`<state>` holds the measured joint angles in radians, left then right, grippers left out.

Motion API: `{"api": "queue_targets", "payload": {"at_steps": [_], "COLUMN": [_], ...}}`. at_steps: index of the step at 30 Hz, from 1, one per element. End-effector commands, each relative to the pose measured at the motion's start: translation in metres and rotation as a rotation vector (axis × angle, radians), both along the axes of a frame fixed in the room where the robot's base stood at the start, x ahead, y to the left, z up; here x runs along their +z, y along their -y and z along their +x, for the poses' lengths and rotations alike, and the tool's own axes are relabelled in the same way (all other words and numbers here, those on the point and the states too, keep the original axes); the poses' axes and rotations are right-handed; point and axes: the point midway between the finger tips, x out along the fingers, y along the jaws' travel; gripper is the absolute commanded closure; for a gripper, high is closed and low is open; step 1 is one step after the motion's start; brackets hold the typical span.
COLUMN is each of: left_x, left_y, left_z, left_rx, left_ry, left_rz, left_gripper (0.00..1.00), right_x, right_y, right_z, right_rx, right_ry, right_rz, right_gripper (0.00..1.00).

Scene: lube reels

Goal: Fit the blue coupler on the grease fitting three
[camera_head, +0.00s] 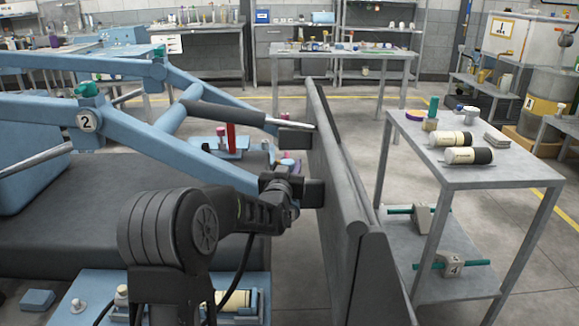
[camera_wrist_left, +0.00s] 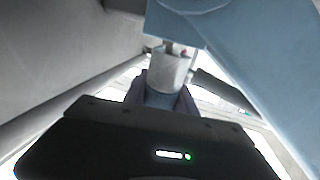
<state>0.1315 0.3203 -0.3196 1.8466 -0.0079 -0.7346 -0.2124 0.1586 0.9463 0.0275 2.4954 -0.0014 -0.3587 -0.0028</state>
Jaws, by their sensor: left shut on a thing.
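My left gripper (camera_head: 298,192) is at the end of the dark arm in the head view, beside the grey upright plate and below the blue boom. In the left wrist view its fingers (camera_wrist_left: 162,100) are shut around a short cylinder, pale grey above and blue-grey below, which I take as the blue coupler (camera_wrist_left: 169,72). The coupler's top end is close under a blue block (camera_wrist_left: 175,30); I cannot tell whether they touch. The head view hides the coupler behind the gripper. I cannot make out a fitting marked three. My right gripper is not in view.
The grey upright plate (camera_head: 335,160) stands just right of the gripper. The blue boom (camera_head: 175,150) with a tag 2 (camera_head: 87,122) runs above left. A grey table (camera_head: 450,178) with cartridges stands right, with a block marked 4 (camera_head: 453,265) on its lower shelf.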

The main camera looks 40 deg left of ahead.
Motion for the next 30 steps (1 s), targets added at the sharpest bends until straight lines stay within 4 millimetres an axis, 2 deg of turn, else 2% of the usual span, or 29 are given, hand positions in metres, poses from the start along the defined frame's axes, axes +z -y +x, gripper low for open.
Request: {"api": "queue_targets", "payload": {"at_steps": [4,18,30], "left_x": [0.000,0.022,0.023], "left_y": [0.001,0.001,0.000], "left_z": [0.000,0.000,0.000], "left_rx": [-0.001,-0.001,-0.001], "left_ry": [-0.009,-0.005,-0.005], "left_rz": [-0.004,-0.003,-0.002], "left_gripper": [1.00,1.00,1.00], "right_x": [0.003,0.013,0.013], "right_y": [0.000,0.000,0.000], "right_z": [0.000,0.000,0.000], "right_rx": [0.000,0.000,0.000], "right_ry": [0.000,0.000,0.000], "right_rz": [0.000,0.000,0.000], "right_gripper": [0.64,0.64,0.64]}}
